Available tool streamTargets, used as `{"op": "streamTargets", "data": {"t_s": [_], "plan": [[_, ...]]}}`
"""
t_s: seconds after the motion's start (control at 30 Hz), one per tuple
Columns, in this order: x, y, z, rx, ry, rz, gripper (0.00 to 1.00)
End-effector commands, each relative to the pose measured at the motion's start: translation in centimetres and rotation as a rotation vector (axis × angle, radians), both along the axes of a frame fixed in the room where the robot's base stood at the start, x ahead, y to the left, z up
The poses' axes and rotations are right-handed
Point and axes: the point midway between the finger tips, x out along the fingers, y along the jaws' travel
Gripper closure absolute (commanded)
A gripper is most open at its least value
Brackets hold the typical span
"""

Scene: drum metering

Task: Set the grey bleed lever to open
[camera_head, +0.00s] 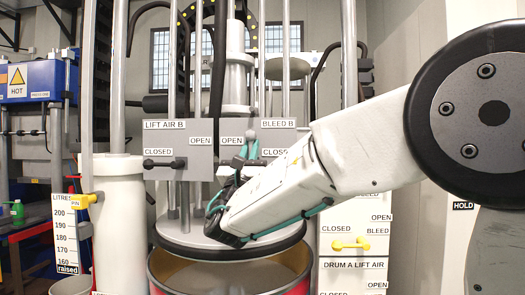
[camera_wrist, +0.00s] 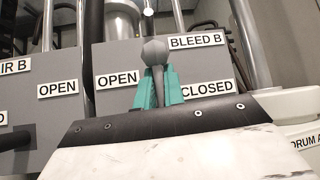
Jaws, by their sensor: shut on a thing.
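The grey bleed lever (camera_wrist: 155,52) stands roughly upright in the wrist view, its rounded knob at the top. It sits under the BLEED B label, between the OPEN label (camera_wrist: 117,80) on its left and the CLOSED label (camera_wrist: 207,89) on its right. My gripper (camera_wrist: 158,90) is shut on the lever, one teal finger on each side of its shaft below the knob. In the head view my gripper (camera_head: 244,158) reaches the BLEED B panel from the lower right. My gripper hides the lever's lower end and pivot.
A LIFT AIR B panel (camera_head: 160,138) with a dark handle (camera_head: 165,163) is on the left. Vertical steel rods and hoses stand around the panels. An open drum (camera_head: 165,272) is below, under a round plate. A yellow handle (camera_head: 350,244) is on a white panel at lower right.

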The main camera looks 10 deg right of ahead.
Motion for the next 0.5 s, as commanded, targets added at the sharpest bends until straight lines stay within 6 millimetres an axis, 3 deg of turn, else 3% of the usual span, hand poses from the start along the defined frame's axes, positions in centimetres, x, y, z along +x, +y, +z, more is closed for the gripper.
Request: {"op": "streamTargets", "data": {"t_s": [0.3, 0.33, 0.37, 0.4, 0.5], "plan": [[-0.26, 0.25, 0.78, -0.003, -0.017, 0.006, 1.0], [-0.26, 0.23, 0.79, -0.003, -0.017, 0.006, 0.81], [-0.25, 0.22, 0.79, -0.002, -0.016, 0.005, 0.73], [-0.25, 0.19, 0.78, -0.002, -0.016, 0.005, 0.68], [-0.18, -0.04, 0.64, -0.001, -0.013, 0.002, 0.68]]}}
